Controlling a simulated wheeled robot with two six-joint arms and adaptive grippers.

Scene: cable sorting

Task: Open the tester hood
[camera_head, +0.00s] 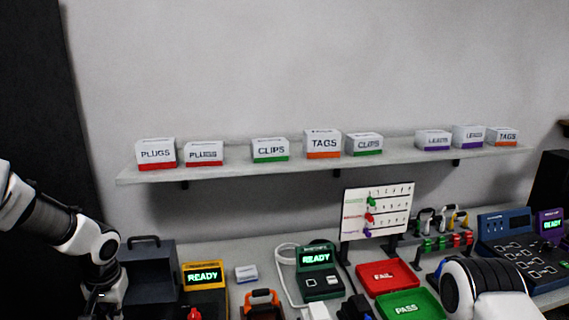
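A dark grey box-like case with a handle on top (150,268) stands at the left of the bench; it looks like a closed hood, but I cannot be sure. A yellow tester (204,275) beside it shows READY on its screen. A green tester (318,272) in the middle also shows READY, with a white cable looped at its left. My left arm comes down in front of the dark case's left side; its gripper is below the picture edge. My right arm crosses the bottom right, and its gripper is not visible.
A red FAIL tray (388,265) and a green PASS tray (428,294) lie right of centre. A white sorting board (390,195) stands behind them. A blue panel device (525,275) is at the right. A wall shelf (220,170) with labelled boxes runs above the bench.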

